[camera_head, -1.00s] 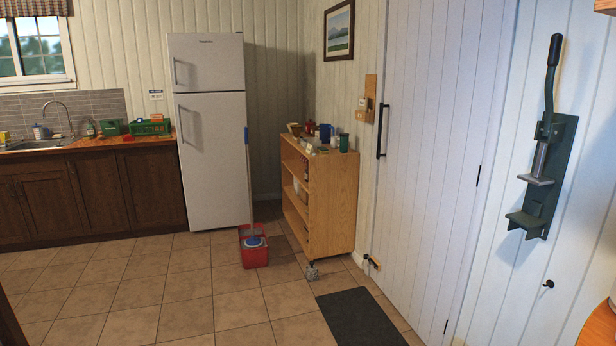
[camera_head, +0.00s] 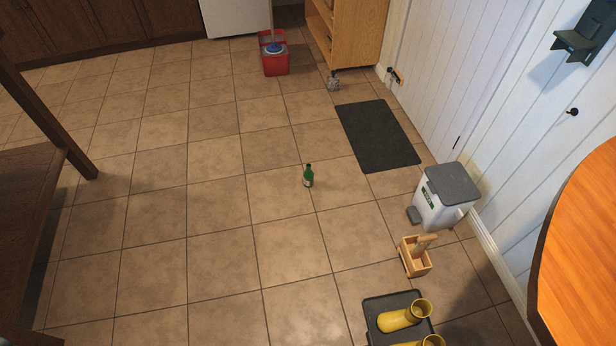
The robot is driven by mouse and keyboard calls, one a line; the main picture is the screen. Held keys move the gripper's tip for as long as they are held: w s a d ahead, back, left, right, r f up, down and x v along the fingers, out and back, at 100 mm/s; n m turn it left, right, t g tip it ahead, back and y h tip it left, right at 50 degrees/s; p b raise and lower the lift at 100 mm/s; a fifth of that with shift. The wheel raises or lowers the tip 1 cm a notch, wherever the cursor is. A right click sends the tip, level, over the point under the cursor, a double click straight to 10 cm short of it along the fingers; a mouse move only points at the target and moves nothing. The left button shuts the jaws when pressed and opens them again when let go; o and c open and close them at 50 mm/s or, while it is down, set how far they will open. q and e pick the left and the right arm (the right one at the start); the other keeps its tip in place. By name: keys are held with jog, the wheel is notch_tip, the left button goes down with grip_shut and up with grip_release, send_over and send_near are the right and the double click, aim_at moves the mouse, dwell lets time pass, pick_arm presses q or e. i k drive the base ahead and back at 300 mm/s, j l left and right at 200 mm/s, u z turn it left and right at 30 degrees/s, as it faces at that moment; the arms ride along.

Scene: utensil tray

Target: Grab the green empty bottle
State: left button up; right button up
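A small green bottle (camera_head: 308,177) with a pale label stands upright on the tiled floor, near the middle of the head view. Open floor surrounds it, and nothing touches it. Whether it is empty cannot be made out. Neither of my grippers shows in the head view.
A dark mat (camera_head: 378,135), a white pedal bin (camera_head: 441,205), a wooden caddy (camera_head: 414,262) and yellow boots (camera_head: 404,316) on a dark tray (camera_head: 376,304) lie right of the bottle. A red bucket (camera_head: 275,64) stands behind. Wooden furniture edges both sides.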

aim_at(308, 175)
jog(key=i+j+z, duration=0.1)
jog(key=z, duration=0.3)
jog(key=i+j+z, duration=0.1)
jog(key=z, duration=0.25)
jog(key=i+j+z, duration=0.1)
jog(key=z, duration=0.3)
